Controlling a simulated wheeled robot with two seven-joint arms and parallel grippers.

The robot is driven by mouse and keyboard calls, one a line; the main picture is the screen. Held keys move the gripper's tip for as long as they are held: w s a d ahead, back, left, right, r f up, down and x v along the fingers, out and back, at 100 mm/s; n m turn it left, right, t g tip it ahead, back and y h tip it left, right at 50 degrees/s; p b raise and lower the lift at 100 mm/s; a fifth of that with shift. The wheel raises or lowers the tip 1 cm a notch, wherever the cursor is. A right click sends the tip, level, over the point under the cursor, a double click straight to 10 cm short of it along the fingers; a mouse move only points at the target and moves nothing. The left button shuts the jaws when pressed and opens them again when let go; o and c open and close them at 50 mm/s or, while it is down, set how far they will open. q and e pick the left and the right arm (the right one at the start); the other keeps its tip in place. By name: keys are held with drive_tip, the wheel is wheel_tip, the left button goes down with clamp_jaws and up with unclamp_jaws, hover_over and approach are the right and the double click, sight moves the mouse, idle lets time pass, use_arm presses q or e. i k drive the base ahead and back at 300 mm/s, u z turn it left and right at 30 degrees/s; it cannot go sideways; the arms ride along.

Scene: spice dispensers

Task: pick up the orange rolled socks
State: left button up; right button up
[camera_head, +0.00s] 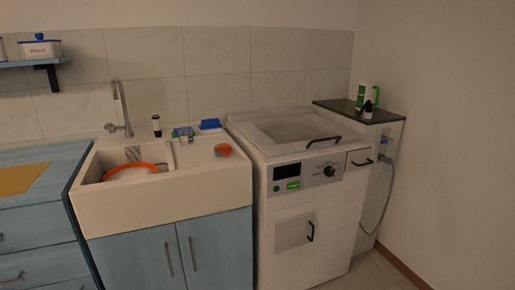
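A small rounded orange item (223,150), which looks like the orange rolled socks, sits on the right-hand ledge of the white sink (165,207), near its front edge. It is too small to tell its folds. Neither my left gripper nor my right gripper shows in the head view, so their place relative to the socks cannot be seen.
The sink basin holds an orange-rimmed tub (142,165). A blue item (210,124), a small box (183,133) and a dark-capped bottle (156,126) stand behind the socks. A white washing machine (283,228) is to the right. The ledge around the socks is clear.

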sight(222, 149)
drive_tip(key=z, duration=0.4)
drive_tip(key=i, duration=0.9)
drive_tip(key=u, duration=0.05)
